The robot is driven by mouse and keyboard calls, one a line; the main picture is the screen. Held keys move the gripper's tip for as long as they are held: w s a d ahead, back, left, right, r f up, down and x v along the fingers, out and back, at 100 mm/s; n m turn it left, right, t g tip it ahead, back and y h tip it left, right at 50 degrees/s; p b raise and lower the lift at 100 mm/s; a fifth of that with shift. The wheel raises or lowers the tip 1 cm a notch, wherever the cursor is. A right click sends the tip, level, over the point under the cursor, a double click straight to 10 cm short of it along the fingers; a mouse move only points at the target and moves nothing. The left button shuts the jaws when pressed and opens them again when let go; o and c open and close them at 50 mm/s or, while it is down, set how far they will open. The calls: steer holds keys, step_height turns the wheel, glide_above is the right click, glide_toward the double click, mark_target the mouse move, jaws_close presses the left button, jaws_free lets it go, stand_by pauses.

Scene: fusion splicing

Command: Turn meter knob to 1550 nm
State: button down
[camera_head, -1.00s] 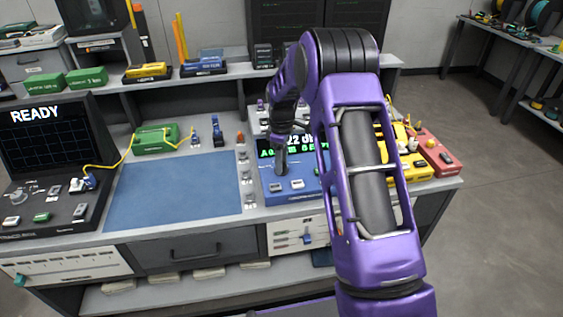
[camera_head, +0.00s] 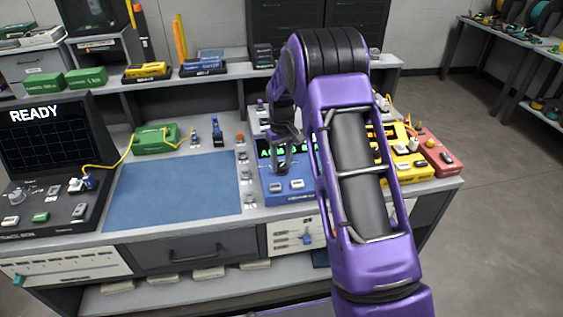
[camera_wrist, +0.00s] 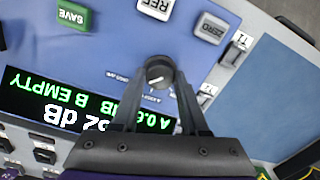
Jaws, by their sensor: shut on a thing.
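The blue meter (camera_head: 288,194) sits on the bench right of the blue mat, its green-lettered display partly hidden behind my arm. In the wrist view the meter's blue face (camera_wrist: 112,45) fills much of the picture. Its dark round knob (camera_wrist: 158,70) has a light mark on the cap and small print around it. The print is too small to read. My gripper (camera_wrist: 164,82) has one finger on each side of the knob and is shut on it. In the head view my gripper (camera_head: 281,168) is over the meter's front, and the knob is hidden.
Small fittings stand between the meter and the blue mat (camera_head: 178,190). Yellow (camera_head: 410,168) and red (camera_head: 436,152) devices stand at right. The mat is clear.

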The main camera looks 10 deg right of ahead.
mark_target(282, 165)
steer(key=shift+m, duration=0.4)
steer(key=shift+c, duration=2.1)
jaws_free()
step_height(282, 165, up, 18)
steer(key=p, duration=0.1)
steer(key=shift+f, duration=0.25)
